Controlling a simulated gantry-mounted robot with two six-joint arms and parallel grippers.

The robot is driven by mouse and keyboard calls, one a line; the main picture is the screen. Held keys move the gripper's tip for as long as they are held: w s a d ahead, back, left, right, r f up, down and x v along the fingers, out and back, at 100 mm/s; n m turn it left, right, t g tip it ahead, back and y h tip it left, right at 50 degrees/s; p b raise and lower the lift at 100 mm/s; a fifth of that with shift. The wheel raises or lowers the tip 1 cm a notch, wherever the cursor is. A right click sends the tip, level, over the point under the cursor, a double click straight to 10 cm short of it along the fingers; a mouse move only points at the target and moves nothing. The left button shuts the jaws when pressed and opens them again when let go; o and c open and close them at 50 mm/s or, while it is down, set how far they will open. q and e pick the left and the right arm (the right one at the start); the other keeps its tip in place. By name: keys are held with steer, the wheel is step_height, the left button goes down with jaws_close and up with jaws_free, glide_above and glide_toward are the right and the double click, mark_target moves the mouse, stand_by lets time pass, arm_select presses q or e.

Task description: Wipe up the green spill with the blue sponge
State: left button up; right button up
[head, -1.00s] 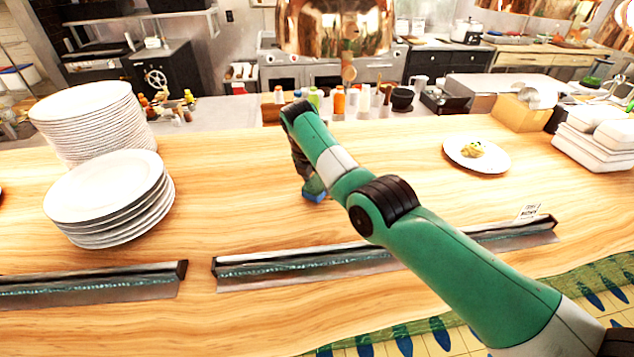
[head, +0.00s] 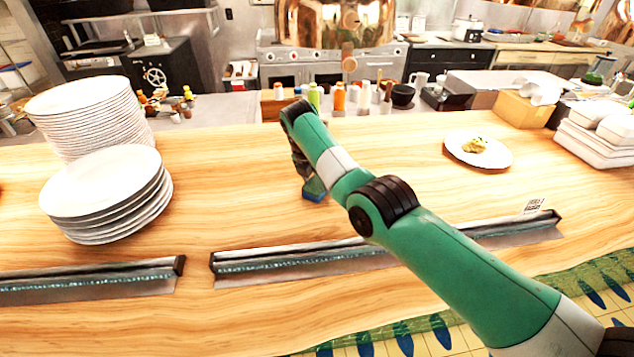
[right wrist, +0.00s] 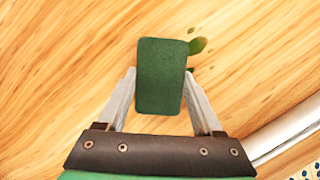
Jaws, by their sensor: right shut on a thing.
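The blue sponge (head: 314,191) is low at the wooden counter (head: 240,215) in the head view, under my right gripper (head: 305,173). In the right wrist view my right gripper (right wrist: 160,75) is shut on the sponge (right wrist: 161,78), whose dark green upper face shows between the fingers. Green patches of the spill (right wrist: 197,46) show on the wood just beside the sponge's right edge. The sponge hides whatever lies beneath it, and I cannot tell whether it touches the wood. In the head view my right arm hides the spill. My left gripper is not in view.
Stacked white plates (head: 105,200) stand at the left. A metal ticket rail (head: 300,262) runs along the front. A plate with food (head: 478,151) and white containers (head: 590,145) are at the right. Bottles (head: 339,97) stand beyond the counter. The counter's middle left is clear.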

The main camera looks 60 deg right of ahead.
steer(key=shift+f, duration=0.15)
steer(key=shift+s+d, duration=0.35)
steer(key=shift+s, duration=0.1)
steer(key=shift+s+d+r+p, duration=0.2)
steer(key=shift+s+d+p, duration=0.3)
steer(key=shift+s, duration=0.3)
steer(key=shift+s+d+f, duration=0.1)
steer(key=shift+s+d, duration=0.15)
steer(key=shift+s, duration=0.1)
steer(key=shift+s+d+f+b, duration=0.2)
steer(key=shift+s+d+b, duration=0.2)
steer(key=shift+s, duration=0.1)
steer(key=shift+s+d+f+b, duration=0.15)
steer(key=shift+s+d+b, duration=0.15)
steer(key=shift+s, duration=0.2)
steer(key=shift+s+d+r, duration=0.1)
steer(key=shift+s+d, duration=0.25)
steer(key=shift+s, duration=0.15)
steer(key=shift+r, duration=0.15)
